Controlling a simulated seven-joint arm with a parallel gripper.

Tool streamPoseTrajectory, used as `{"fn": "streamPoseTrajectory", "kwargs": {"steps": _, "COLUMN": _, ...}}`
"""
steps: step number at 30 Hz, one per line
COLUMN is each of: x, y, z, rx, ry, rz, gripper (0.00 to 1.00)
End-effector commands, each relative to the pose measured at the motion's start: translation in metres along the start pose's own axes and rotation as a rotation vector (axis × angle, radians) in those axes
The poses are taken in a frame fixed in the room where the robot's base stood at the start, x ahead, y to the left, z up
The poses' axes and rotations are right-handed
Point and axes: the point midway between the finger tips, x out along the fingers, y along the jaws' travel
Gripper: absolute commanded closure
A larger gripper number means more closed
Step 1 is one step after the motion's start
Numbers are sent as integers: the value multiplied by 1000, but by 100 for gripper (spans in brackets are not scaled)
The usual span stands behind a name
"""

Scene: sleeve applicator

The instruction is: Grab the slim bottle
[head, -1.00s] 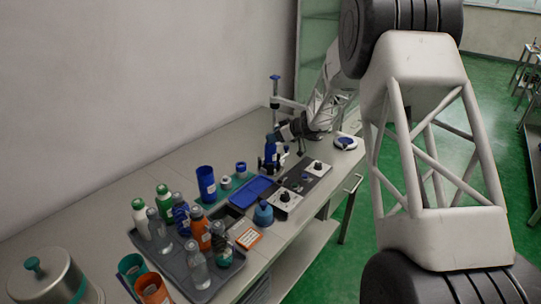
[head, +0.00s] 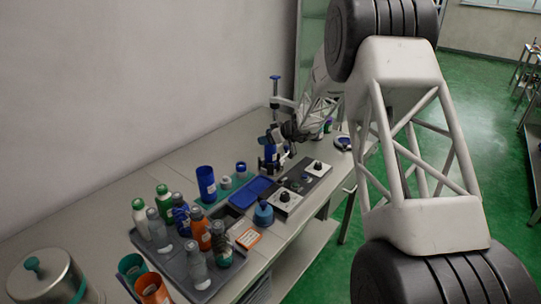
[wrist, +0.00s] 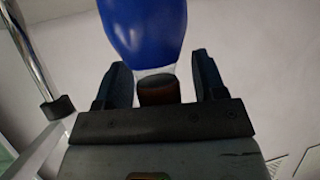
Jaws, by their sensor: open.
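In the wrist view, a bottle with a blue body (wrist: 146,30) and a brown cap (wrist: 158,89) points cap-first toward my gripper (wrist: 161,66). The two dark fingers are open, one on each side of the cap and pale neck, with gaps showing. In the head view, my gripper (head: 279,140) is beside a blue bottle (head: 270,153) at the applicator stand (head: 276,98), near the wall. The fingers' detail there is too small to make out. Several other bottles stand on the grey tray, including a clear one with a grey cap (head: 196,264).
The grey tray (head: 172,266) holds bottles in the foreground. A blue cup (head: 206,184), a blue tray (head: 251,189) and a knobbed panel (head: 306,184) lie between it and my gripper. A lidded metal pot (head: 45,279) is front left. The wall bounds the table's left side.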

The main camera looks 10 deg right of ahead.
Motion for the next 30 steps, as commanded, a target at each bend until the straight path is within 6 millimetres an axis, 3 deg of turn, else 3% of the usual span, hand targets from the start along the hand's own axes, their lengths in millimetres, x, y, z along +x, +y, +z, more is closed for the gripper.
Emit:
{"fn": "streamPoseTrajectory", "kwargs": {"steps": 2, "x": 0, "y": 0, "z": 0, "rx": 0, "ry": 0, "rz": 0, "gripper": 36}}
{"fn": "streamPoseTrajectory", "kwargs": {"steps": 15, "x": 0, "y": 0, "z": 0, "rx": 0, "ry": 0, "rz": 0, "gripper": 100}}
{"fn": "streamPoseTrajectory", "kwargs": {"steps": 30, "x": -4, "y": 0, "z": -7, "rx": -2, "ry": 1, "rz": 0, "gripper": 100}}
